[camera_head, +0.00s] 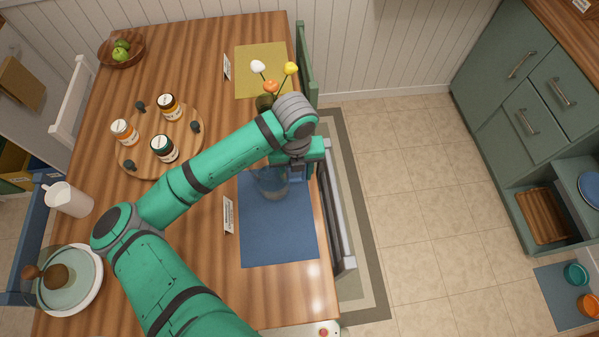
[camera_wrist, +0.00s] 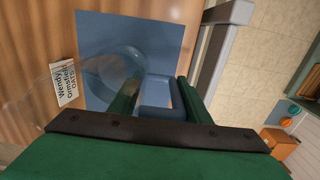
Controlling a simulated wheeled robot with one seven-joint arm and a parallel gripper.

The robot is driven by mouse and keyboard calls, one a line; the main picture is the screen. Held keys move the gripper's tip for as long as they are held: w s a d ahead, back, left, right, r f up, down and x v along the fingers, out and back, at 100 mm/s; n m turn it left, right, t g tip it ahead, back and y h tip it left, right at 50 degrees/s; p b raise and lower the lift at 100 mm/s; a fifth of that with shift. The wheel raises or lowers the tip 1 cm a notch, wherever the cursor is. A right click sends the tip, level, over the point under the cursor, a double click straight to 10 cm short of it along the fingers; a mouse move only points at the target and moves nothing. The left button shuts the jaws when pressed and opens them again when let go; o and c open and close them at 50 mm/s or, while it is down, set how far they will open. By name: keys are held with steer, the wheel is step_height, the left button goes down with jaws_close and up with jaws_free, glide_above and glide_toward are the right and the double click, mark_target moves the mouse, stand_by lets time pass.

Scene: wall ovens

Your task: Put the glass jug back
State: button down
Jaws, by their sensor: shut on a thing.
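The clear glass jug (camera_head: 271,184) is at the far end of the blue placemat (camera_head: 280,235), near the table's right edge. In the wrist view the jug (camera_wrist: 104,66) shows over the placemat (camera_wrist: 150,38). My gripper (camera_head: 298,172) is on the jug's right side in the head view. In the wrist view my gripper (camera_wrist: 158,98) is shut on the jug's bluish handle, which sits between its fingers. I cannot tell whether the jug's base touches the mat. My arm covers part of the table behind it.
A round wooden turntable (camera_head: 186,148) holds several jars. A flower vase (camera_head: 264,102) stands just beyond my gripper, by the yellow placemat (camera_head: 248,88). A name card (camera_head: 228,214) stands left of the blue mat. A white pitcher (camera_head: 70,200) and stacked plates (camera_head: 91,296) are at left.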

steer(key=shift+w+f, duration=0.15)
steer(key=shift+f, duration=0.05)
steer(key=f, duration=0.3)
steer(key=shift+w, duration=0.35)
steer(key=shift+f, duration=0.2)
steer(key=shift+s+d, duration=0.15)
steer(key=shift+f, duration=0.1)
steer(key=c, duration=1)
jaws_free()
steer(key=shift+f, duration=0.1)
